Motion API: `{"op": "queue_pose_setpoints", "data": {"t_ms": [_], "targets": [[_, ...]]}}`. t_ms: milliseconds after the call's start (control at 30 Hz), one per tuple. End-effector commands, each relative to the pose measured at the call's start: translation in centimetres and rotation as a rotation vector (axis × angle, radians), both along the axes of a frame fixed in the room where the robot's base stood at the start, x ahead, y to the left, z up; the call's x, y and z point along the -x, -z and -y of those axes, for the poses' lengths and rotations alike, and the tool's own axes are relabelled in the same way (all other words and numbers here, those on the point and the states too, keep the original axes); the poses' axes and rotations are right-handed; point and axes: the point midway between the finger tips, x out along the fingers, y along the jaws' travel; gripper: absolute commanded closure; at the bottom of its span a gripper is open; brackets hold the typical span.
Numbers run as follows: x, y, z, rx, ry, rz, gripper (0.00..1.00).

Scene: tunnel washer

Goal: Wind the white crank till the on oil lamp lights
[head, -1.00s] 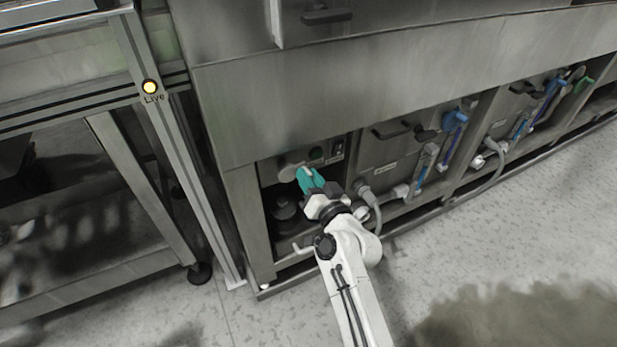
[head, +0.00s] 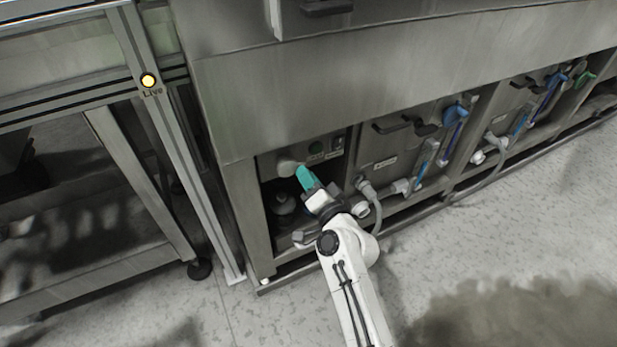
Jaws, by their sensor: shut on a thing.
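The white crank (head: 286,168) sits on the panel inside the open bay at the lower left of the washer. Only its pale round hub shows clearly; its handle is hidden by my fingers. My gripper (head: 302,172) has teal fingers, shut on the crank just right of the hub. A round dark green lamp (head: 315,147) sits on the panel above and right of the crank. It looks unlit, and its label is too small to read.
A yellow lamp marked "Live" (head: 148,80) glows on the metal post at left. A grey hose (head: 376,212) and pipe fittings stand close right of my wrist. A dark round part (head: 284,203) lies below the crank. The floor in front is open.

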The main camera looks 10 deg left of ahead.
Motion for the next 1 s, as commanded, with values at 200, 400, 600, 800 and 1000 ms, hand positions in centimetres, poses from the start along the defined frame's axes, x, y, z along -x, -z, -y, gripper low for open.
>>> {"op": "queue_pose_setpoints", "data": {"t_ms": [200, 400, 600, 800, 1000], "targets": [[0.0, 0.2, 0.1, 0.002, 0.001, -0.003, 1.0], [0.0, 0.2, 0.1, 0.002, 0.001, -0.003, 0.66], [0.0, 0.1, 0.0, 0.001, 0.0, -0.002, 0.52], [0.1, 0.1, 0.1, 0.001, 0.001, 0.0, 0.52], [1.5, 0.0, 1.1, 0.001, 0.0, -0.002, 0.52]]}}
